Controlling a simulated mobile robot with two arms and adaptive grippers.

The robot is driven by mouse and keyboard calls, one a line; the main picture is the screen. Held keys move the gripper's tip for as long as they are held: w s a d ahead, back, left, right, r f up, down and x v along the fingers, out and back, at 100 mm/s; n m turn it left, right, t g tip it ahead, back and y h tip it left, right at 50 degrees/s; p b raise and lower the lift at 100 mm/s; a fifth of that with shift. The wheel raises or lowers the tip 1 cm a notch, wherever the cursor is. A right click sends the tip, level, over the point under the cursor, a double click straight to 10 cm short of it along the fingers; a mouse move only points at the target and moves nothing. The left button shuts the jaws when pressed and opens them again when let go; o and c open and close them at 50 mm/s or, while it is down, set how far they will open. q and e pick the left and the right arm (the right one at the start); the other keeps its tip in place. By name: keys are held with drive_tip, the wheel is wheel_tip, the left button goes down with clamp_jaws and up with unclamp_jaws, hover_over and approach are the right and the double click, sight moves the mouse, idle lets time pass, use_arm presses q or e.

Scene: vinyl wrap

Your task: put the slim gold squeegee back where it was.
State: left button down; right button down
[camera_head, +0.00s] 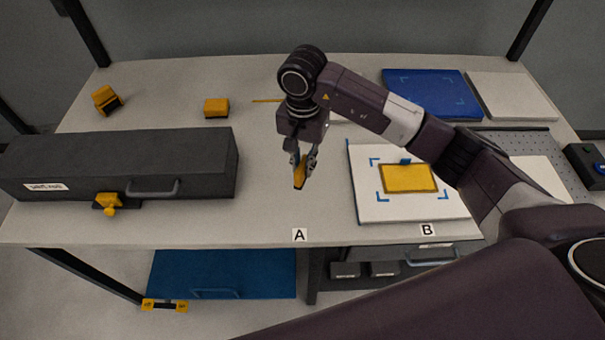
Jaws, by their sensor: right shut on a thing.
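My right gripper (302,164) is over the middle of the table, above and behind the label A. It is shut on a narrow gold piece with a dark lower edge, which looks like the slim gold squeegee (299,174). The piece hangs tilted below the fingers. I cannot tell whether its lower end touches the table. The fingers hide its upper part. A thin gold strip (266,101) lies farther back on the table, left of my right arm. My left gripper is not in view.
A long dark case (120,160) with a yellow clip fills the left. Two yellow-and-dark blocks (216,107) sit behind it. A white board (385,210) with a gold sheet (408,178) lies right, near label B. A blue panel (432,92) lies at back right. Bare table (262,190) surrounds the gripper.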

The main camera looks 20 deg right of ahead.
sight(303, 179)
drive_tip(key=shift+f, duration=0.85)
wheel_tip(303, 179, down, 4)
drive_tip(key=shift+f+p, duration=0.2)
drive_tip(key=shift+p, duration=0.5)
drive_tip(key=shift+f, duration=0.1)
drive_tip(key=shift+f+b, duration=0.1)
drive_tip(key=shift+b, duration=0.2)
drive_tip(key=c, duration=1.9)
unclamp_jaws()
